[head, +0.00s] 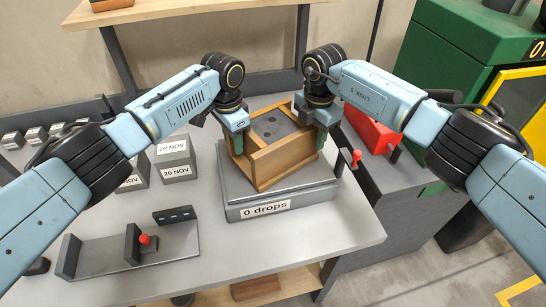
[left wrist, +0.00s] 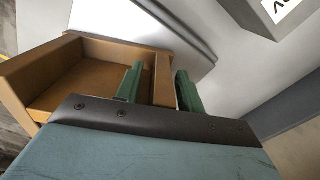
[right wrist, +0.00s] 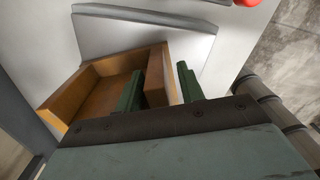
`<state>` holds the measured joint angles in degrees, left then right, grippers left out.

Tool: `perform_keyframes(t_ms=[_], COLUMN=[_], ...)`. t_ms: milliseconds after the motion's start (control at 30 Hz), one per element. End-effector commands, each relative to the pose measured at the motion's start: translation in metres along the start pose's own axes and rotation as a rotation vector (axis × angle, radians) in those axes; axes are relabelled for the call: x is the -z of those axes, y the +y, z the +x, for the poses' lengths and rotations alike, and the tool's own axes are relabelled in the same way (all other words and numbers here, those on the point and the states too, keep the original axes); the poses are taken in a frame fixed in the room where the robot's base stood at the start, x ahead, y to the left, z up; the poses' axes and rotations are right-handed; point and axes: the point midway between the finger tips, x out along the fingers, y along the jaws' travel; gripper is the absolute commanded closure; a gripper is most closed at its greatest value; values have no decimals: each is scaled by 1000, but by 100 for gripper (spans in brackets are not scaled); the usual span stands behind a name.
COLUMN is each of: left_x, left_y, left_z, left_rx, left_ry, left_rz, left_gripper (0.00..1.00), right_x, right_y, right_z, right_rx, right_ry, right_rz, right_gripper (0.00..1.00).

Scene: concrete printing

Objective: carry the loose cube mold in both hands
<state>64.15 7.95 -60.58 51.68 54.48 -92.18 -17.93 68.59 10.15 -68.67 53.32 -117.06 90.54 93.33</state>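The cube mold (head: 287,160) is a wooden box with a grey, dark-spotted inside in the head view. It is over the grey plate labelled "0 drops" (head: 264,209) and turned at an angle to it. I cannot tell whether its underside touches the plate. My left gripper (head: 236,135) is shut on the mold's left wall, one green finger on each side of the wall (left wrist: 162,82). My right gripper (head: 326,130) holds the opposite wall the same way, with the wall (right wrist: 157,78) between its fingers. The fingertips are partly hidden.
Grey blocks labelled "20 NOV" (head: 174,161) stand left of the plate. A grey fixture with a red knob (head: 145,240) lies at the front left. A red part (head: 372,130) and a green machine (head: 450,50) are at the right. The table front (head: 300,240) is clear.

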Motion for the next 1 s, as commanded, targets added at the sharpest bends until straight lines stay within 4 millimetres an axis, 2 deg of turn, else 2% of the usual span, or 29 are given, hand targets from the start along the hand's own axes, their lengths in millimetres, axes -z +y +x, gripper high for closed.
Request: perform_keyframes(t_ms=[167,600,733,867,1000], left_x=[1,0,1,0,0], left_y=[0,0,0,0,0], left_z=[-14,-100,-114,-120,-120], left_rx=[1,1,1,0,-1], left_ry=[3,2,1,1,0], left_rz=[0,0,0,0,0], left_gripper=[62,62,62,62,62], right_x=[0,0,0,0,0], right_y=[0,0,0,0,1], right_z=[0,0,0,-4,-22], right_rx=[0,0,0,-2,-3], right_ry=[0,0,0,0,-1], right_rz=[-1,-1,-1,-1,-1], right_gripper=[62,62,62,62,62])
